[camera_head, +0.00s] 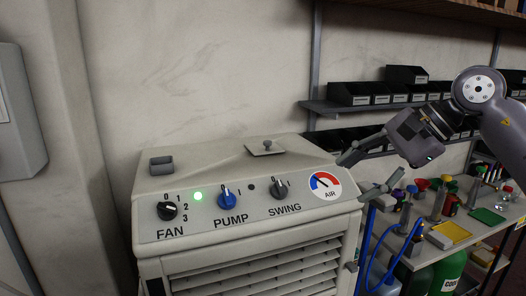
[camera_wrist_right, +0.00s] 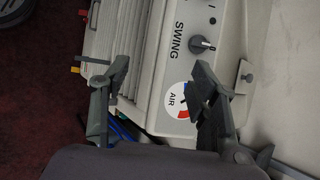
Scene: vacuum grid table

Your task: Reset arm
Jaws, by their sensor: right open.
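My right gripper (camera_head: 367,170) is at the right side of a beige air cooler (camera_head: 250,228), with its fingers spread apart and nothing between them. Its arm comes in from the upper right. In the right wrist view the open fingers (camera_wrist_right: 160,93) frame the cooler's corner with the AIR gauge (camera_wrist_right: 180,100) and the SWING knob (camera_wrist_right: 202,44) beyond. The cooler's panel has a FAN knob (camera_head: 167,210), a lit green lamp (camera_head: 197,196), a blue PUMP knob (camera_head: 226,199) and a SWING knob (camera_head: 280,189). My left gripper is not in view.
A bench (camera_head: 425,262) with bottles, a yellow tray (camera_head: 452,230) and a green tray (camera_head: 487,216) stands right of the cooler. A green cylinder (camera_head: 447,272) is below it. Shelves with black bins (camera_head: 350,94) hang behind. Bare wall is at the back left.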

